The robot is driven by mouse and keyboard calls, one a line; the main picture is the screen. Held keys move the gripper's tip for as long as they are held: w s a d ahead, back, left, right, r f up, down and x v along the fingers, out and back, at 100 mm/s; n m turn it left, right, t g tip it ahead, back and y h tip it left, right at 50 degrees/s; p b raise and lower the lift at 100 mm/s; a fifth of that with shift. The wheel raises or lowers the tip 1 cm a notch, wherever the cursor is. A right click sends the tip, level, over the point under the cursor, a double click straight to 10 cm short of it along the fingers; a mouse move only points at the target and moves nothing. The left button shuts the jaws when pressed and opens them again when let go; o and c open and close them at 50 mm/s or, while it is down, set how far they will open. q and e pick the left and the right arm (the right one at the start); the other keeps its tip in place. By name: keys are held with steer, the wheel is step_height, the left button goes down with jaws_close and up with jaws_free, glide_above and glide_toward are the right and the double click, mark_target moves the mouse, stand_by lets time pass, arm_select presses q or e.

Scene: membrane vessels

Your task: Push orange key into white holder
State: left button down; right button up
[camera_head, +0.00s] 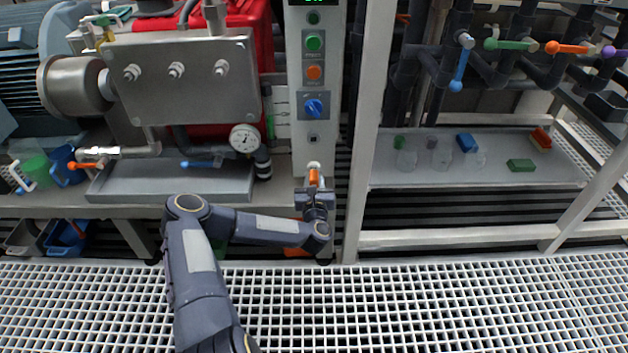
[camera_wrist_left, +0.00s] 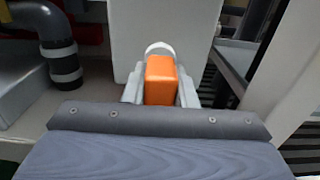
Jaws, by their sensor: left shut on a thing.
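The orange key (camera_head: 314,177) is held by my left gripper (camera_head: 315,188) at the lower end of the white control panel. In the left wrist view the orange key (camera_wrist_left: 160,80) sits between the two grey fingers (camera_wrist_left: 160,95), which are shut on its sides. A round white piece (camera_wrist_left: 159,48), seemingly the white holder, shows just beyond the key's far end. It also shows above the key in the head view (camera_head: 314,165). I cannot tell whether key and holder touch. The key's tip is hidden. My right gripper is not in view.
The white control panel (camera_head: 313,143) carries buttons and a blue knob (camera_head: 313,107). A white post (camera_head: 367,130) stands close right of my gripper. A pressure gauge (camera_head: 244,139) and grey tray (camera_head: 170,181) are left. A shelf (camera_head: 470,175) with loose glassware and blocks is right.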

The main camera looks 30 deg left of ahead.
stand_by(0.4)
arm_select(q)
steer(key=shift+w+a+b, duration=0.25)
steer(key=shift+w+b, duration=0.2)
steer(key=shift+b, duration=0.05)
stand_by(0.3)
steer(key=c, duration=1.1)
jaws_free()
steer(key=p+v, duration=0.2)
steer(key=v, duration=0.5)
steer(key=shift+s+d, duration=0.2)
steer(key=shift+s, duration=0.1)
